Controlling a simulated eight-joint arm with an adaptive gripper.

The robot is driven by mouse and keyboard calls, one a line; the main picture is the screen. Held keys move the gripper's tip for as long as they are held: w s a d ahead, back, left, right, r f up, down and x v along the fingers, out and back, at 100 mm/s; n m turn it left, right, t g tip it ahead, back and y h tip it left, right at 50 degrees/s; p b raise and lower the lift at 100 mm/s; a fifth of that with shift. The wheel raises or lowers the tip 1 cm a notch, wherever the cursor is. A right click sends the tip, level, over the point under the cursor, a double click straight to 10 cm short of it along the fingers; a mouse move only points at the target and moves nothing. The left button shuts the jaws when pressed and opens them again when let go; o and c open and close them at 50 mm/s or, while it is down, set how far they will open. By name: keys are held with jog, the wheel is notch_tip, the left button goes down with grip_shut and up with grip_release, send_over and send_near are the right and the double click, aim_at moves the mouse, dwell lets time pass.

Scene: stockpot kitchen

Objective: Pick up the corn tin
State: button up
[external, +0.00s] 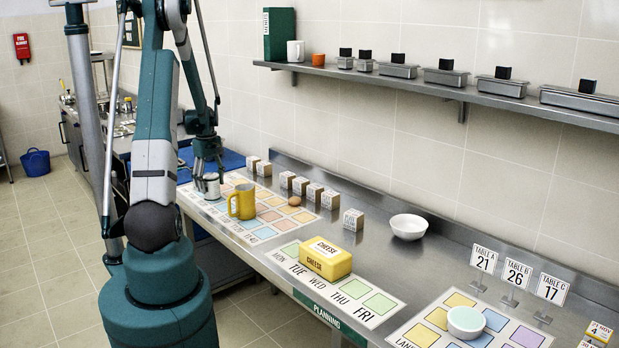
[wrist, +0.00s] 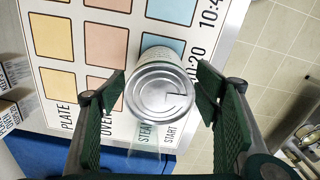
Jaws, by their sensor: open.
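A tin (wrist: 162,92) with a bare metal lid and pull tab stands upright on the printed board, seen from above in the wrist view. Its label is too foreshortened to read, so I cannot confirm it says corn. In the external view the tin (external: 211,187) sits at the board's far left end, partly hidden by my gripper. My gripper (external: 208,165) points down over it. In the wrist view its open fingers (wrist: 160,86) lie on either side of the tin, close to its sides. I cannot tell whether either finger touches it.
A yellow mug (external: 242,202) and an egg (external: 295,201) stand on the same board (external: 268,233). Several small white boxes (external: 300,186) line its back edge. A yellow cheese box (external: 327,259) and white bowl (external: 408,227) are further right. A wall shelf (external: 440,91) runs above.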

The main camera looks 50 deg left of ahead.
aim_at(210, 175)
jog(key=shift+f, duration=1.95)
jog(key=c, duration=1.3)
jog(key=shift+o, duration=0.2)
jog(key=shift+r, duration=0.1)
jog(key=shift+r, duration=4.9)
